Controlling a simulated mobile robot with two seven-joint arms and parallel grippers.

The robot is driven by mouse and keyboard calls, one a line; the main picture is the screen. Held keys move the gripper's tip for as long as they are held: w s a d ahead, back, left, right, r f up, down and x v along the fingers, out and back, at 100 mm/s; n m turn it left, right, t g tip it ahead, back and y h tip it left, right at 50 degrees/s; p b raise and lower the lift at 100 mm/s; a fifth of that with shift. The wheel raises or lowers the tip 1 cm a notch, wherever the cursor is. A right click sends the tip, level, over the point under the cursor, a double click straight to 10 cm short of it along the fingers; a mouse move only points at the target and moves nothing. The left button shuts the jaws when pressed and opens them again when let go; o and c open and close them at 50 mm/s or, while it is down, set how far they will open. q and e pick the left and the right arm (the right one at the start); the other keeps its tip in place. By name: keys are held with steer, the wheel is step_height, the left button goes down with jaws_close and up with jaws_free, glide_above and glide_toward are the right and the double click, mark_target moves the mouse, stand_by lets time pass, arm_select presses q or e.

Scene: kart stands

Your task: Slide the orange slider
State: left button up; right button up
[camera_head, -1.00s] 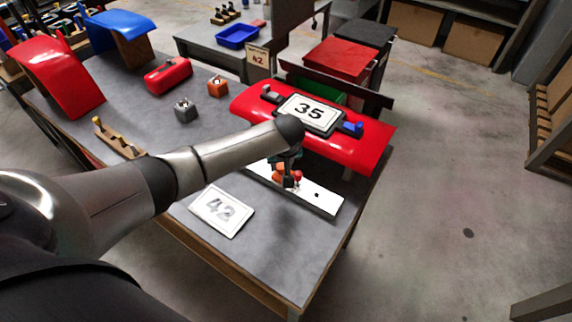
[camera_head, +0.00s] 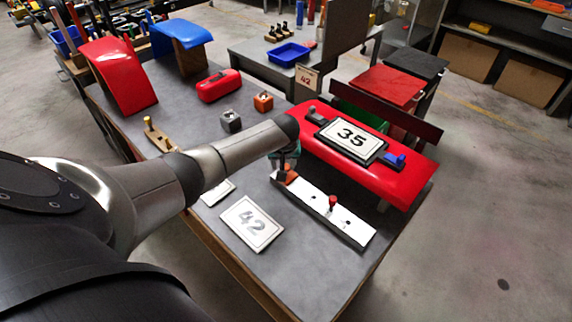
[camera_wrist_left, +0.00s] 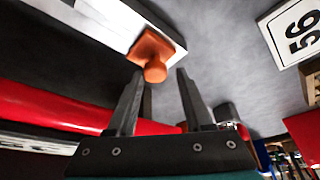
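The orange slider (camera_head: 289,177) sits near the left end of a white rail board (camera_head: 312,203) on the grey table. In the left wrist view the slider (camera_wrist_left: 153,52) shows a square base and a round knob pointing toward my fingers. My left gripper (camera_head: 283,164) is above it, and the arm hides part of that end of the board. In the wrist view the gripper (camera_wrist_left: 160,72) is open, with a fingertip on each side of the knob and a visible gap at each side. My right gripper is not in view.
A red knob (camera_head: 332,201) stands on the same board, right of the slider. A red curved panel with a "35" plate (camera_head: 350,139) lies just behind. Grey (camera_head: 231,121) and orange (camera_head: 263,101) blocks stand further back.

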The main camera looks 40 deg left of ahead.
arm_select(q)
steer(key=shift+o, duration=1)
steer(key=shift+d, duration=0.1)
steer(key=shift+r, duration=0.1)
steer(key=shift+s+d+r, duration=0.1)
steer(key=shift+r, duration=0.1)
steer(key=p+v, duration=0.4)
steer(key=v, duration=1)
steer(key=shift+r, duration=0.3)
steer(key=shift+s, duration=0.1)
